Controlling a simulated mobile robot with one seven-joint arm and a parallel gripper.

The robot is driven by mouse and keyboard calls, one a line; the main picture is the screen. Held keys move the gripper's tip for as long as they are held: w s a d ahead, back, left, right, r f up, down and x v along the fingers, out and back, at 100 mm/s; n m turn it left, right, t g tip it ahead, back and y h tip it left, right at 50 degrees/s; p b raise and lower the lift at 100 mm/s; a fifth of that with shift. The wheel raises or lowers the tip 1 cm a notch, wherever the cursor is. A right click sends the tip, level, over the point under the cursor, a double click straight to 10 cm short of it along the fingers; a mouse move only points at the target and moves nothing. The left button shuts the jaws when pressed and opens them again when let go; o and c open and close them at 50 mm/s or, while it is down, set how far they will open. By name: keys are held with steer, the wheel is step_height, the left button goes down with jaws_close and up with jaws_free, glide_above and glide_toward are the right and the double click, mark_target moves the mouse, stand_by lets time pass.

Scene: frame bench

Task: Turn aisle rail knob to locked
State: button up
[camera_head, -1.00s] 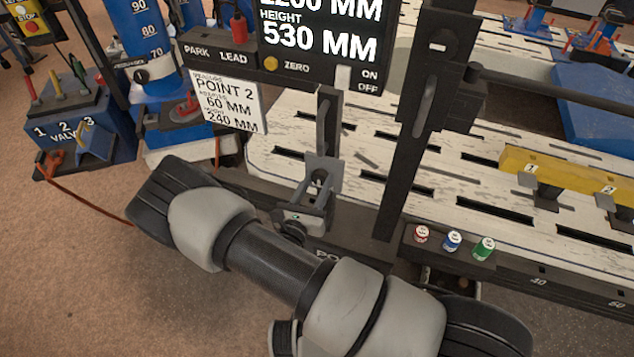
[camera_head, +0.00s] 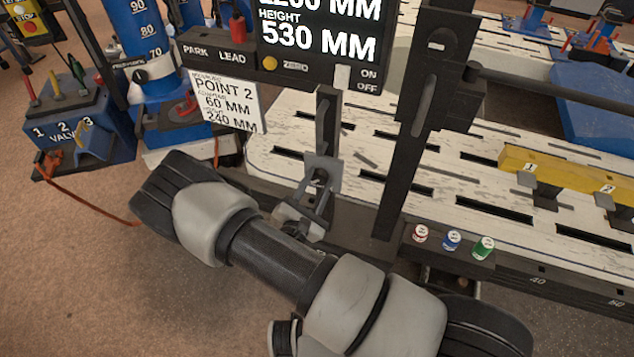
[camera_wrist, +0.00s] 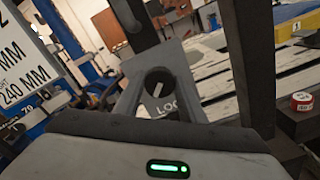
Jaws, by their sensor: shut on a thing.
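My gripper (camera_head: 318,190) is at the dark aisle rail post (camera_head: 327,120), below the measuring display, and is tilted in the head view. It is shut on the dark round knob (camera_wrist: 158,76), which shows between the grey fingers in the wrist view. In the head view the knob is mostly hidden by my gripper.
The display (camera_head: 318,45) and a white "POINT 2" card (camera_head: 222,100) hang close above left. A thick dark upright (camera_head: 405,160) stands close to the right. Red, blue and green small cylinders (camera_head: 452,241) sit on the front rail. The slatted white bench (camera_head: 345,155) lies behind.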

steer(key=m, duration=0.4)
steer(key=shift+f+m, duration=0.1)
steer(key=shift+m, duration=0.2)
steer(key=shift+s+m+b, duration=0.1)
steer(key=shift+m+b, duration=0.45)
steer(key=shift+m, duration=1.65)
steer(key=o, duration=1)
steer(key=shift+o, duration=0.2)
steer(key=v, duration=1.7)
steer(key=shift+s+p, duration=0.2)
steer(key=shift+p, duration=0.2)
